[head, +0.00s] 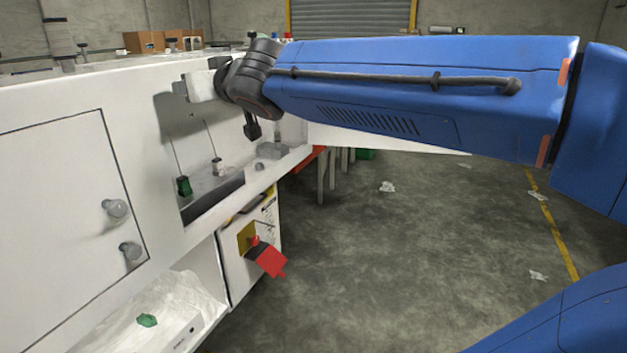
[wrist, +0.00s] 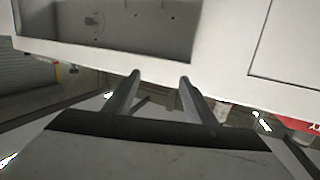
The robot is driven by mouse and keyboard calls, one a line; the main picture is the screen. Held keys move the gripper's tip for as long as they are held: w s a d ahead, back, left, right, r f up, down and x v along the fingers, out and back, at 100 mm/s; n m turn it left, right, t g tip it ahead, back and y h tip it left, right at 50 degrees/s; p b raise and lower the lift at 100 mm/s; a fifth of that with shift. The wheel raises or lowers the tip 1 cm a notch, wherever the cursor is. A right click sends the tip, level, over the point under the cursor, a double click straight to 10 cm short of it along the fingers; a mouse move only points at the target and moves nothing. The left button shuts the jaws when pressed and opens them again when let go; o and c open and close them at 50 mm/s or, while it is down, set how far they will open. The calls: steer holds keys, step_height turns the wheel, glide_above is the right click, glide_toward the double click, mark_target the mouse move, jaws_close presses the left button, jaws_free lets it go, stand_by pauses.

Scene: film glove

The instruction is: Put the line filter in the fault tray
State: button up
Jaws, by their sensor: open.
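My gripper (head: 181,88) is in front of the white machine, above its open recess (head: 212,192). In the wrist view, my gripper (wrist: 160,79) has its two dark fingers apart with nothing between them. A small green piece (head: 184,186) and a small pale cylinder with a dark band (head: 217,166) stand in the recess. I cannot tell whether either is the line filter. A white tray-like shelf (head: 198,335) at the lower left holds clear film and a green piece (head: 147,320). I cannot make out a label naming the fault tray.
A red switch handle (head: 268,259) sticks out from the lower cabinet. Two round knobs (head: 115,208) are on the closed door at left. Small objects stand on the machine top, near a brown box (head: 145,41). The concrete floor (head: 400,250) at right is mostly clear.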

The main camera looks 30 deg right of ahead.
steer(key=s+d+f+m+g+h, duration=0.1)
steer(key=s+d+f+g, duration=0.1)
steer(key=s+d+f, duration=0.4)
steer(key=s+d+f+m+g+h, duration=0.1)
steer(key=s+d+f+g+h, duration=0.15)
steer(key=f, duration=0.55)
steer(key=s+d+f+g+h, duration=0.1)
steer(key=s+d+f+g, duration=0.1)
steer(key=s+d+f, duration=0.35)
steer(key=s+a+f+g+y, duration=0.1)
steer(key=s+a+f+g, duration=0.2)
steer(key=s+f, duration=1.2)
steer(key=shift+f+g+y, duration=0.35)
steer(key=shift+f+g, duration=0.35)
steer(key=shift+g, duration=0.35)
